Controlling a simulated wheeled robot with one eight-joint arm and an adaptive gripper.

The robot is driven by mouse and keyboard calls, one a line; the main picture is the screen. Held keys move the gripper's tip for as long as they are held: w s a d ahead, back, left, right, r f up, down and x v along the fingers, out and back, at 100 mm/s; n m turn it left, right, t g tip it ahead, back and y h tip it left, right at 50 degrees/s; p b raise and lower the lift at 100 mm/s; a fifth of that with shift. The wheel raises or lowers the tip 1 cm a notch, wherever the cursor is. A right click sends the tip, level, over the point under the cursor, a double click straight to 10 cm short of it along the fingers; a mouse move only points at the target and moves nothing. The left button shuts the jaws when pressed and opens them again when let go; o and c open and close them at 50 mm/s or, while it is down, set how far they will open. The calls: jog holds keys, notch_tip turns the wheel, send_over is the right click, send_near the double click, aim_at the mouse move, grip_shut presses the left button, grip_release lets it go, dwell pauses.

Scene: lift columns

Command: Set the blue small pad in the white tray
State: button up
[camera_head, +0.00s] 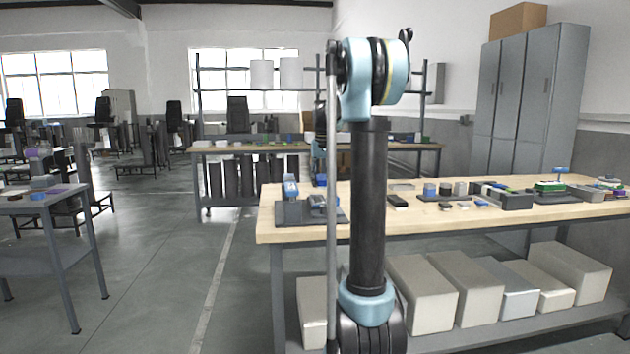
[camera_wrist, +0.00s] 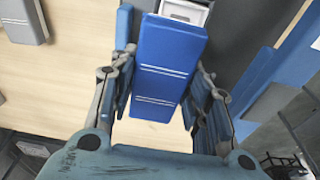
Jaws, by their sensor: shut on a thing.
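The blue small pad (camera_wrist: 168,62) fills the middle of the wrist view, its long side running away from the wrist. My gripper (camera_wrist: 163,84) is shut on the pad, one finger along each side. The pad covers most of what lies between. I cannot tell whether the pad touches the tray. In the head view my own arm mostly hides the gripper and the tray.
The wooden workbench (camera_head: 290,229) stands ahead, with a grey fixture (camera_head: 291,208) with blue parts at its left end. Several small parts and bins lie to the right along it. In the wrist view a grey block (camera_wrist: 22,18) lies at upper left, with bare wood between.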

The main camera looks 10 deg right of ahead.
jog(key=shift+a+f, duration=0.7)
jog(key=shift+f, duration=0.15)
jog(key=shift+a+f, duration=0.1)
jog(key=shift+f, duration=1.1)
jog(key=shift+s, duration=0.15)
jog(key=shift+f, duration=0.35)
dwell(0.5)
jog(key=o, duration=1.1)
jog(key=shift+o, duration=0.8)
jog(key=o, duration=0.4)
jog(key=shift+c, duration=0.2)
